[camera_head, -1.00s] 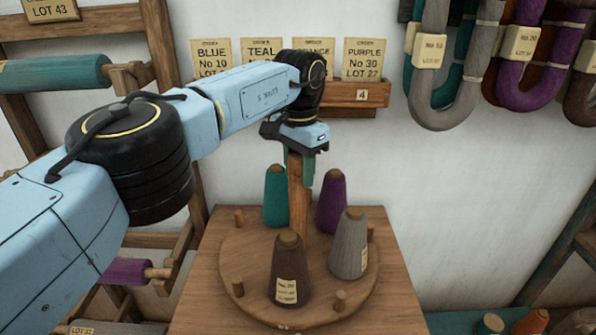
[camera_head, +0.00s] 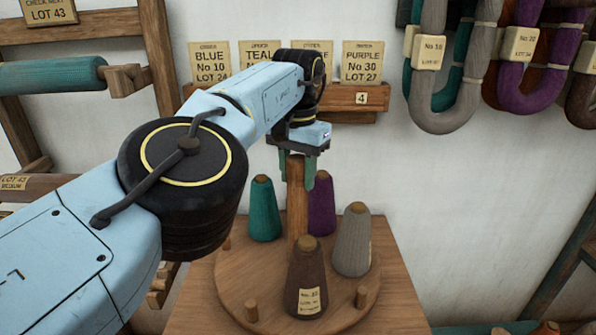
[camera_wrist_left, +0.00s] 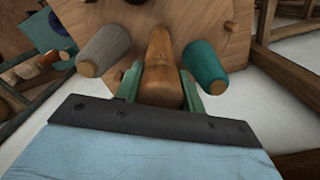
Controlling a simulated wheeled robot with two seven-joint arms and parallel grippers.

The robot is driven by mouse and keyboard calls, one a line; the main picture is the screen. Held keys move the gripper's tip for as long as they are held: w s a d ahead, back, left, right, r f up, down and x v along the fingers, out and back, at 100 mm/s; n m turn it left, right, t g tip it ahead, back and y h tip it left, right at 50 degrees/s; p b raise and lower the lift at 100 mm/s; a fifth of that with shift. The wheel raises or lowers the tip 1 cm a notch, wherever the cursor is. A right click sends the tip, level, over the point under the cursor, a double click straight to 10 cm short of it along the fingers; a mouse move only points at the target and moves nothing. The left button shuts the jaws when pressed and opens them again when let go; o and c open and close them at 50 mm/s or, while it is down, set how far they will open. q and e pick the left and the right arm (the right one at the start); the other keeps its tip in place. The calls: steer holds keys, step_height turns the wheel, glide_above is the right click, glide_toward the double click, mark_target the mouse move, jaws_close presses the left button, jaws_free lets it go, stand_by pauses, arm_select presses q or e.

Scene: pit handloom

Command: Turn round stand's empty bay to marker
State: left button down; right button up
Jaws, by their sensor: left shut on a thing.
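The round wooden stand (camera_head: 268,290) sits on a wooden table, with an upright post (camera_head: 297,215) at its centre. It carries a teal cone (camera_head: 263,210), a purple cone (camera_head: 321,205), a grey cone (camera_head: 352,242) and a brown cone (camera_head: 306,280) at the front. Bare short pegs show at the front left (camera_head: 250,310), front right (camera_head: 362,297) and left edge. My left gripper (camera_head: 297,172) is shut on the top of the post from above. In the left wrist view its green fingers flank the post (camera_wrist_left: 160,62). I cannot make out a marker. My right gripper is out of view.
A wooden card rack (camera_head: 345,97) with order cards is on the wall behind. Yarn hanks (camera_head: 445,70) hang at upper right. A wooden frame with a teal roll (camera_head: 52,75) stands at left. Bare table (camera_head: 390,300) shows right of the stand.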

arm_select(q)
steer(key=shift+f, duration=0.15)
steer(key=c, duration=0.9)
jaws_free()
steer(key=shift+r, duration=0.25)
step_height(320, 180, up, 13)
steer(key=p, duration=1.3)
